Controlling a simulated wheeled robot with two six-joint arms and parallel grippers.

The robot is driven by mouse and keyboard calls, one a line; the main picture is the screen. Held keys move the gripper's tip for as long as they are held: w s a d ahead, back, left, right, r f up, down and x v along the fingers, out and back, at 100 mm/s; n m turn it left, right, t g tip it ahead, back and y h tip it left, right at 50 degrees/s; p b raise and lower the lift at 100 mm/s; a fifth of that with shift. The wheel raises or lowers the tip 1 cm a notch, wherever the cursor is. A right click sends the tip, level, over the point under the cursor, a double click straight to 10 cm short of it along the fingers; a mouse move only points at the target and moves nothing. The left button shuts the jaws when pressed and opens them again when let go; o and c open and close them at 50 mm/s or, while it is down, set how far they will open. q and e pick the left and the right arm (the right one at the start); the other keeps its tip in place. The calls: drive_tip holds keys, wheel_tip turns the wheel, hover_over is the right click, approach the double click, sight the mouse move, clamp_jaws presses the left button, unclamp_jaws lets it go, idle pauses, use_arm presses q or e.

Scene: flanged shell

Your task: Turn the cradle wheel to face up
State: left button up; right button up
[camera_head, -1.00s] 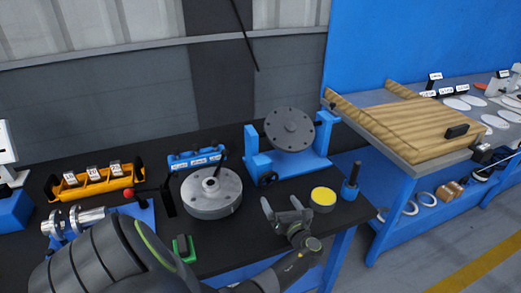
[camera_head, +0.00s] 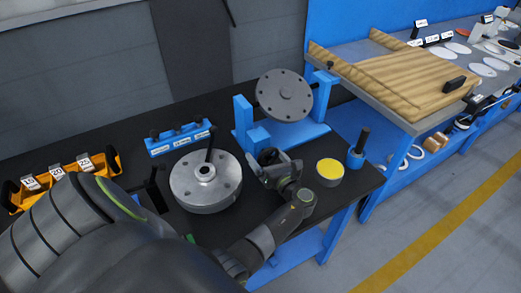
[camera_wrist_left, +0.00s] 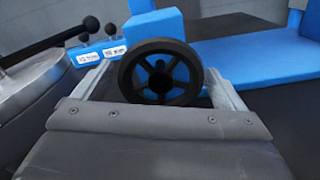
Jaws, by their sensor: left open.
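The cradle wheel is a small black spoked handwheel (camera_wrist_left: 160,81) on the front of the blue cradle (camera_head: 312,132). In the left wrist view it faces me, between the two grey fingers of my left gripper (camera_wrist_left: 163,85). These fingers are open, one at each side of the wheel; I cannot tell whether they touch it. In the head view my left gripper (camera_head: 272,160) is at the cradle's front and partly hides the wheel. A grey round plate (camera_head: 284,95) with holes hangs between the cradle's posts, steeply tilted, its face towards me. My right gripper is not in view.
A grey flanged shell (camera_head: 205,188) with a dark rod stands just left of my left gripper. A yellow-topped can (camera_head: 330,172) and a blue holder (camera_head: 356,158) with a dark handle stand to its right. A blue rack (camera_head: 180,139) stands behind the shell.

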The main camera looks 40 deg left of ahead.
use_arm(q)
drive_tip(key=shift+d+r, duration=0.1)
drive_tip(key=shift+c, duration=0.3)
drive_tip(key=c, duration=0.9)
drive_tip(key=n, duration=0.1)
drive_tip(key=n+b, duration=0.1)
drive_tip(key=shift+f+n+b, duration=0.2)
drive_tip(key=shift+n+b, duration=0.1)
drive_tip(key=shift+w+n+b, duration=0.1)
drive_tip(key=shift+n+b, duration=0.4)
drive_tip(key=shift+n, duration=0.5)
drive_tip(key=shift+r+n, duration=0.2)
drive_tip(key=shift+n, duration=0.4)
drive_tip(key=o, duration=1)
drive_tip(key=shift+c, duration=0.2)
